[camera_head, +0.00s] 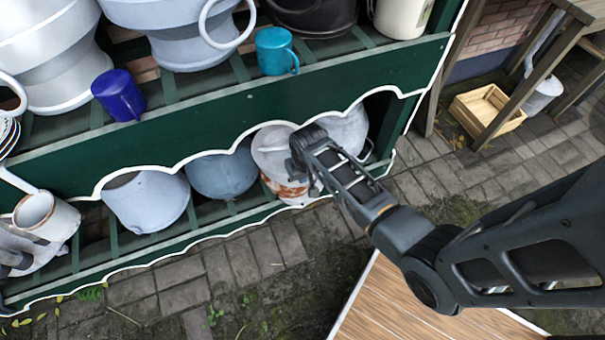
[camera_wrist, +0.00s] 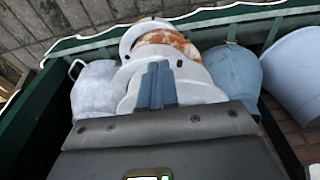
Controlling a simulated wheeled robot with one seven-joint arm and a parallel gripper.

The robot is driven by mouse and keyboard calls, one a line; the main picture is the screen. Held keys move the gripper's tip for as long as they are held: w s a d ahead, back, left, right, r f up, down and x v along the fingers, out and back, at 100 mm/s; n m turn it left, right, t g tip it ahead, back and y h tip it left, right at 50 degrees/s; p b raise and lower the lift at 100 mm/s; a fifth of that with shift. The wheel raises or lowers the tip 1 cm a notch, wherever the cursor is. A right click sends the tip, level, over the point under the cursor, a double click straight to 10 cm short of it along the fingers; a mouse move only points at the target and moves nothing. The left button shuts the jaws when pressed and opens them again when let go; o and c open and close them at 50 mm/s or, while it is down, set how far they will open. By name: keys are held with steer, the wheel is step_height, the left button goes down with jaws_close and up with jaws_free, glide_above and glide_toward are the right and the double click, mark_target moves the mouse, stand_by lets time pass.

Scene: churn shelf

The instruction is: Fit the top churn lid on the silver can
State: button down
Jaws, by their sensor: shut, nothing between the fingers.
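My gripper (camera_head: 304,150) is at the lower shelf, in front of a whitish vessel with rusty brown patches (camera_head: 272,150). In the wrist view its blue-grey fingers (camera_wrist: 157,85) are together and empty, with the pale, stepped rims of that rusty vessel (camera_wrist: 200,90) right behind them. I cannot tell whether they touch. Large silver cans stand on the upper shelf, one at top centre (camera_head: 190,45) and one at the left (camera_head: 60,75), both cut off by the picture edge. I cannot clearly pick out the top churn lid or which can is meant.
A blue-grey pot (camera_head: 222,175) and a pale bucket (camera_head: 147,200) sit left of the rusty vessel; a grey can (camera_wrist: 95,90) flanks it. A blue mug (camera_head: 118,95) and teal mug (camera_head: 275,52) stand above. The green scalloped shelf board (camera_head: 230,118) overhangs the lower shelf. Paving in front is clear.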

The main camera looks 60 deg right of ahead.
steer(key=s+a+p, duration=0.1)
steer(key=s+a, duration=0.5)
steer(key=s, duration=0.4)
steer(key=shift+a+r, duration=0.35)
steer(key=shift+r, duration=0.1)
steer(key=c, duration=1.8)
jaws_free()
